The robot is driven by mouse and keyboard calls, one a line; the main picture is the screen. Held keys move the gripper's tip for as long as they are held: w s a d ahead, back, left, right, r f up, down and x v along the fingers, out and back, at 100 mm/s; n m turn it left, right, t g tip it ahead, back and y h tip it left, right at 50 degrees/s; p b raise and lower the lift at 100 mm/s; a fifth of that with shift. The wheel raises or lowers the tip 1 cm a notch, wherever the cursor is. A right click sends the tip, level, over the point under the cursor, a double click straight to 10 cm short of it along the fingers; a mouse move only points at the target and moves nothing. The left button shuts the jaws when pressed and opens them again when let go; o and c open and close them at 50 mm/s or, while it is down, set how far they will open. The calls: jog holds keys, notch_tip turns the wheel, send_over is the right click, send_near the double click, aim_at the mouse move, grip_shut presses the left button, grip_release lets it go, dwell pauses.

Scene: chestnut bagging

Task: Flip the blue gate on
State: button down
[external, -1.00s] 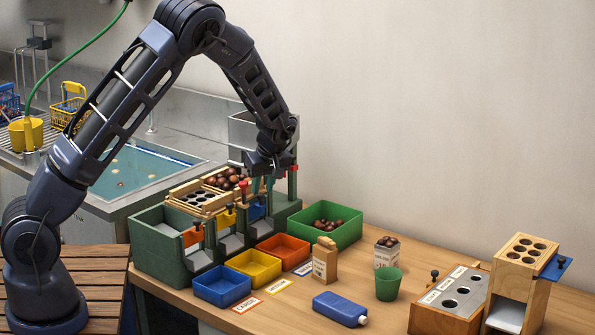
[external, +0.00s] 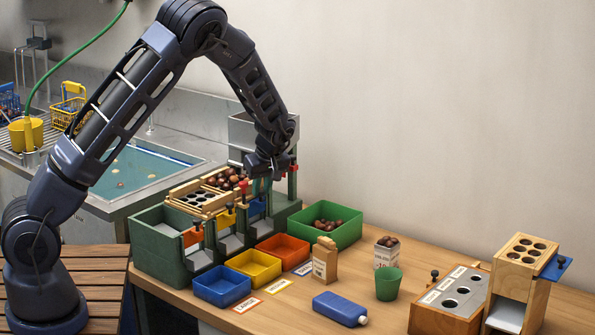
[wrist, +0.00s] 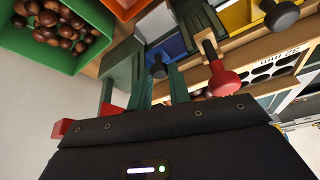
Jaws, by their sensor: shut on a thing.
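The blue gate (external: 257,208) sits at the far end of the row of gates on the green sorter (external: 160,258). It also shows in the wrist view (wrist: 172,46). My gripper (external: 263,188) points down at this far end. In the wrist view its two teal fingers (wrist: 158,76) are close together, with a black knob (wrist: 158,68) at their tips in front of the blue gate. The fingers appear shut on this knob, though the contact is partly hidden.
A red knob (wrist: 223,80) on a wooden piece stands close beside the fingers. The yellow gate (external: 226,217) and orange gate (external: 193,237) are nearer the front. Blue (external: 222,294), yellow (external: 253,275) and orange (external: 283,255) bins stand before the sorter. A green bin (external: 350,232) holds chestnuts.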

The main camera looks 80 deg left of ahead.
jog(key=shift+r, duration=0.55)
jog(key=c, duration=1.6)
grip_release()
jog(key=v, duration=1)
jog(key=shift+w+d+r, duration=0.1)
jog(key=shift+d+r, duration=0.05)
jog(key=shift+r, duration=0.2)
